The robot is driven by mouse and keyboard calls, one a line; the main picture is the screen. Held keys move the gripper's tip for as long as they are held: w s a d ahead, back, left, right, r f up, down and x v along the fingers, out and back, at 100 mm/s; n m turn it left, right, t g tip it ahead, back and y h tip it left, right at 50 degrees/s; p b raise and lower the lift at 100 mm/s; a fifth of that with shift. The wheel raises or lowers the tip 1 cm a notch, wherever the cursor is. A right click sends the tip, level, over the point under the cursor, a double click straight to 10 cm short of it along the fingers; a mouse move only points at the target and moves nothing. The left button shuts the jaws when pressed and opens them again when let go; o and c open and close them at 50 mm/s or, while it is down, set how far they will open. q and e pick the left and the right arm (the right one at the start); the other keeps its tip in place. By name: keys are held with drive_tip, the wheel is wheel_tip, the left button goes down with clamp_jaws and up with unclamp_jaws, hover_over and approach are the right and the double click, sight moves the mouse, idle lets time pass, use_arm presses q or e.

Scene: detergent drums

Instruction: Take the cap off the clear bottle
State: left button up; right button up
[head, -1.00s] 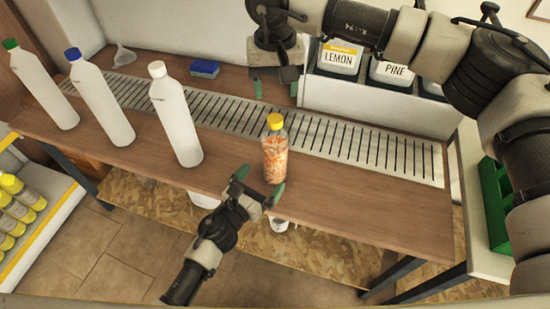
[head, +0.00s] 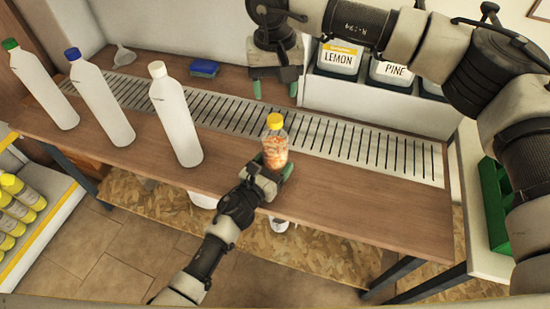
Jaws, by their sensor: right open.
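The clear bottle (head: 275,150) stands upright on the wooden bench, with orange bits inside and a yellow cap (head: 274,121) on top. My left gripper (head: 273,165) reaches in from below, its green-tipped fingers on either side of the bottle's lower part. The gripper hides the bottle's base, and I cannot tell whether the fingers press on it. My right gripper (head: 275,91) is open and empty, pointing down above the back of the bench, behind the bottle.
White bottles with a green (head: 40,85), a blue (head: 100,98) and a white cap (head: 175,115) stand to the left. A slotted drain strip (head: 345,142) runs behind. A blue sponge (head: 204,68) lies at the back. The bench (head: 370,200) is clear on the right.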

sight(275, 118)
use_arm(q)
drive_tip(key=c, duration=1.1)
drive_tip(key=shift+c, duration=0.2)
use_arm(e)
drive_tip(key=m, duration=0.6)
drive_tip(key=shift+m, duration=0.3)
drive_tip(key=m, duration=0.9)
drive_tip(key=shift+m, duration=0.4)
drive_tip(key=m, duration=3.3)
drive_tip(key=shift+m, duration=0.4)
drive_tip(key=m, duration=0.3)
drive_tip(key=shift+m, duration=0.4)
drive_tip(key=shift+f, duration=4)
